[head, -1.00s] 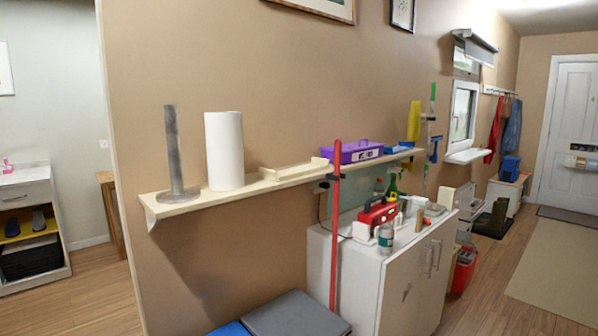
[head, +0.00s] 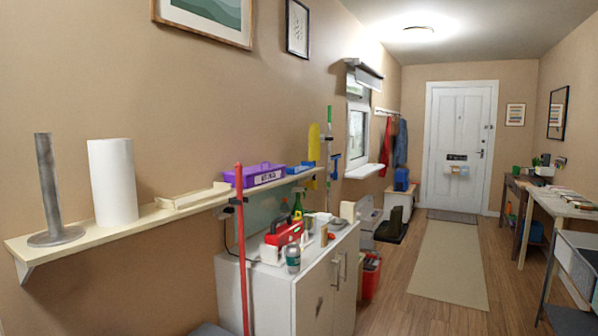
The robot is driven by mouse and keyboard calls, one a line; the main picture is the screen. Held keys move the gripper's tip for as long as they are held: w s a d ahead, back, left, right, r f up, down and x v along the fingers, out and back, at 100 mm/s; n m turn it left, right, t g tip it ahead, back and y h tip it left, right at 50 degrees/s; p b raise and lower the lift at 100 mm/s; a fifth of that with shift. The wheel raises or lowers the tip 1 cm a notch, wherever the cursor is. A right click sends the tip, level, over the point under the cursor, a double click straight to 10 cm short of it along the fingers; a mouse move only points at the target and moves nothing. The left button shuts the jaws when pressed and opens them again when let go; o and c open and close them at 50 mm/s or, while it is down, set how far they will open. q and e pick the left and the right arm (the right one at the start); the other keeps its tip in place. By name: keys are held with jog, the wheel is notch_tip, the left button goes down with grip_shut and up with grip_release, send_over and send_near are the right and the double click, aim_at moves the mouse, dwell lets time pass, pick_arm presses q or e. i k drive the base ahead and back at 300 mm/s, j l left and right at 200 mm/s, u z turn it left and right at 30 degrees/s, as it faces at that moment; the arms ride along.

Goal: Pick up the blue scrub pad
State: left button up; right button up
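I cannot make out a blue scrub pad for certain. A small blue item (head: 300,168) lies on the wall shelf (head: 165,217) just beyond a purple box (head: 254,175), but it is too small to tell what it is. The shelf also bears a grey upright holder (head: 50,190), a white roll (head: 113,183) and a shallow cream tray (head: 194,195). Neither of my grippers is in view.
A white cabinet (head: 281,300) below the shelf bears a red toolbox (head: 283,236), a jar (head: 293,258) and bottles. A red pole (head: 241,255) stands before it. A red bucket (head: 370,277) is beyond. The floor with a beige runner (head: 449,262) is clear; tables (head: 553,208) stand right.

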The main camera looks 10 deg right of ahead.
aim_at(305, 166)
jog(key=z, duration=0.55)
jog(key=i+l+z, duration=0.1)
jog(key=i+z, duration=0.5)
jog(key=i, duration=2)
jog(key=i+l, duration=0.15)
jog(key=i, duration=1.9)
jog(key=i+u, duration=0.1)
jog(key=u, duration=0.3)
jog(key=i+u, duration=0.1)
jog(key=u, duration=0.3)
jog(key=i+u, duration=0.1)
jog(key=u, duration=1.7)
